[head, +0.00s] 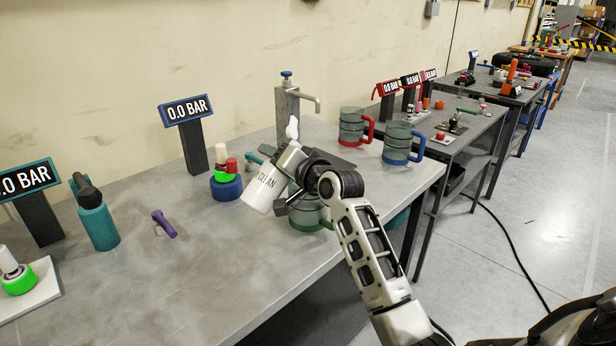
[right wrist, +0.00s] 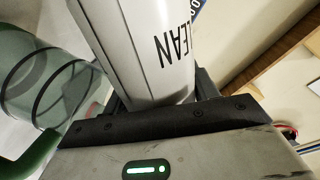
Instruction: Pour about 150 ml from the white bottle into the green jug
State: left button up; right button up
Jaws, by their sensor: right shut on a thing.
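The white bottle (head: 266,188), lettered "CLEAN", is held above the table by my right gripper (head: 290,188), which is shut on its body. The bottle leans, its white nozzle up and to the right, its base down and to the left. In the right wrist view the bottle (right wrist: 135,50) fills the top middle. The green jug (head: 306,216) stands on the table just below and behind my gripper, partly hidden by it. The jug (right wrist: 48,88) also shows at the left of the right wrist view, clear-walled with a green handle. I see no stream of liquid. My left gripper is out of view.
A red-handled jug (head: 352,127) and a blue-handled jug (head: 398,142) stand to the right at the back. A metal dispenser (head: 288,105) is behind the bottle. A blue-based valve (head: 226,187) sits to its left. The table's front middle is clear.

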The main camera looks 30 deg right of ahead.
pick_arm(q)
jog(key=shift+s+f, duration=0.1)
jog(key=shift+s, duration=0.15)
pick_arm(e)
jog(key=shift+a+r+m, duration=0.15)
jog(key=shift+r+m, duration=0.1)
jog(key=shift+m, duration=0.05)
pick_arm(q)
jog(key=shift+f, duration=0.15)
pick_arm(e)
jog(key=shift+f+m, duration=0.2)
jog(key=shift+m, duration=0.1)
pick_arm(q)
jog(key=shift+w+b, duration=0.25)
jog(key=shift+b, duration=0.1)
pick_arm(e)
jog(key=shift+a+f+m+y, duration=0.1)
jog(key=shift+f+m+y, duration=0.2)
jog(key=shift+m, duration=0.1)
jog(key=shift+r+m, duration=0.25)
jog(key=shift+m, duration=0.05)
dwell(0.4)
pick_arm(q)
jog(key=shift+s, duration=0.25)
pick_arm(e)
jog(key=shift+r+m, duration=0.2)
jog(key=shift+m, duration=0.2)
